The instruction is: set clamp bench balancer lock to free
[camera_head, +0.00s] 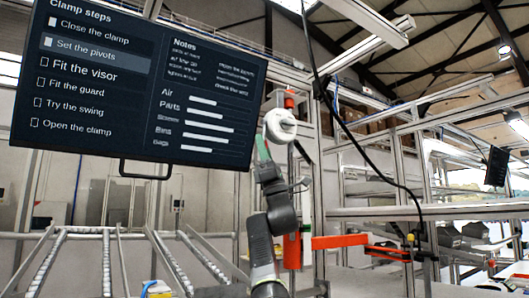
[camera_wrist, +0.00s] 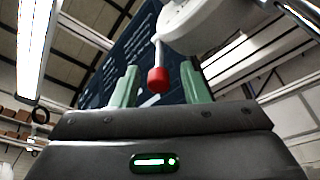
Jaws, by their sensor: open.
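The balancer is a white round housing (camera_head: 280,125), high on the frame in the head view and at the top of the wrist view (camera_wrist: 205,18). In the wrist view its lock lever, a short white stem with a red knob (camera_wrist: 157,80), points down towards my gripper. My gripper (camera_wrist: 158,74) is open, with one green finger on each side of the knob; a gap shows on both sides. In the head view my gripper (camera_head: 262,148) is raised just below and left of the housing. The lever is not clear in the head view, and any lock markings cannot be read.
A dark screen (camera_head: 135,85) listing clamp steps hangs at the upper left, close to my arm. An orange-red bar (camera_head: 340,242) juts out right of my arm. A black cable (camera_head: 350,135) hangs on the right. Roller rails (camera_head: 107,262) lie at the lower left.

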